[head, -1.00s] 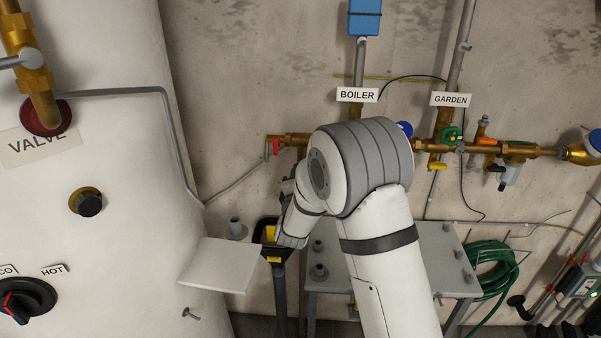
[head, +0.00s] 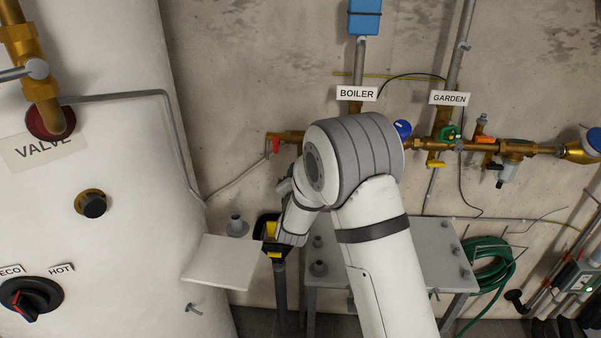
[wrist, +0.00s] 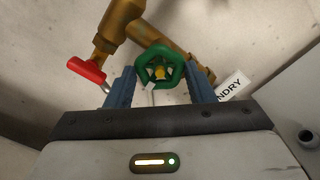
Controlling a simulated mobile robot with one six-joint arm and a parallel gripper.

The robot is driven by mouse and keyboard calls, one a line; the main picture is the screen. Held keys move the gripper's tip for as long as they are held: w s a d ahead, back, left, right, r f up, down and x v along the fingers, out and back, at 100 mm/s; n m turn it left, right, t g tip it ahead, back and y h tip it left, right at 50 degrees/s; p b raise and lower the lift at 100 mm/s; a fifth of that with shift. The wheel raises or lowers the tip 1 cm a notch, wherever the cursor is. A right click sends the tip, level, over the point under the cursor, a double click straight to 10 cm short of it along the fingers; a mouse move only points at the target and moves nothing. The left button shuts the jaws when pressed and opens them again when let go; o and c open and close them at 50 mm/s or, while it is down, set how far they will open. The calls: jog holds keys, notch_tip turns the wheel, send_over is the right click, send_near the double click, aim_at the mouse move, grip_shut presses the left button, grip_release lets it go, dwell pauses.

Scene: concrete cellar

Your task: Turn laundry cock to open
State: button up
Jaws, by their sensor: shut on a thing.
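In the wrist view, a green handwheel (wrist: 143,71) with a yellow centre sits on brass pipework. My gripper (wrist: 161,84) has its two blue fingers on either side of the wheel and is shut on it. A white tag (wrist: 233,85) ending in "NDRY" shows right beside the right finger; the rest of its word is hidden.
A red lever (wrist: 87,70) on a brass fitting is close to the left finger. In the head view, a white tank (head: 110,190) fills the left, a grey table (head: 425,250) stands below the pipes, and a green hose (head: 490,262) hangs at right.

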jog(key=n+p, duration=0.1)
jog(key=n, duration=0.3)
jog(key=shift+p, duration=0.35)
jog(key=o, duration=1)
jog(key=s, duration=0.6)
jog(key=shift+b, duration=0.4)
jog(key=shift+a, duration=0.1)
